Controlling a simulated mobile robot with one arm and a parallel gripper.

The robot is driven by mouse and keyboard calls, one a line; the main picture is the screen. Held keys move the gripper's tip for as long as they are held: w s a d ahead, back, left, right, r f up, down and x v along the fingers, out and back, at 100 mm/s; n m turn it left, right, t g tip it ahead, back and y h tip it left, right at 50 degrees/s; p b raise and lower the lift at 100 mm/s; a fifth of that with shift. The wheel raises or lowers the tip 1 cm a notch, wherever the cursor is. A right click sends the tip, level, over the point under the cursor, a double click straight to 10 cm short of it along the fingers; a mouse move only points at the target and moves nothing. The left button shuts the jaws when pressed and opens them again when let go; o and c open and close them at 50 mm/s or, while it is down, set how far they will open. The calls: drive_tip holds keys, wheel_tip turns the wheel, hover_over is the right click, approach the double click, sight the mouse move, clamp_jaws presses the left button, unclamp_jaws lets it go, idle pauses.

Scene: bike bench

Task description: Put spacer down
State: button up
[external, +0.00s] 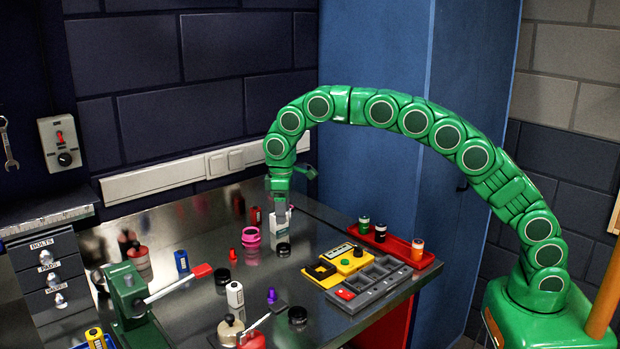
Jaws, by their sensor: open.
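My gripper (281,214) points down over the metal bench (325,236), with its jaws open. Similar dark round pieces stand at the left (222,276) and near the front (297,317), so I cannot tell for sure which one is the spacer.
A grey compartment tray (378,281) and a yellow-black unit (346,258) lie to the right. A red tray (425,262) with several small bottles stands behind them. A green vise (127,290) with a red-tipped handle, and bottles, crowd the left.

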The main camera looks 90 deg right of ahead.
drive_tip(key=s+a+r, duration=0.3)
drive_tip(key=s, duration=0.5)
drive_tip(key=s+a+r, duration=0.3)
drive_tip(key=s, duration=0.5)
drive_tip(key=s+a+r, duration=0.3)
drive_tip(key=s, duration=0.5)
drive_tip(key=s+a+f+g, duration=0.1)
drive_tip(key=s+a+f, duration=0.1)
drive_tip(key=s, duration=1.3)
drive_tip(key=s+a+f, duration=0.2)
drive_tip(key=s+f, duration=0.1)
drive_tip(key=s, duration=1.3)
drive_tip(key=shift+s+f+g, duration=0.25)
drive_tip(key=shift+g, duration=0.15)
drive_tip(key=shift+a, duration=0.2)
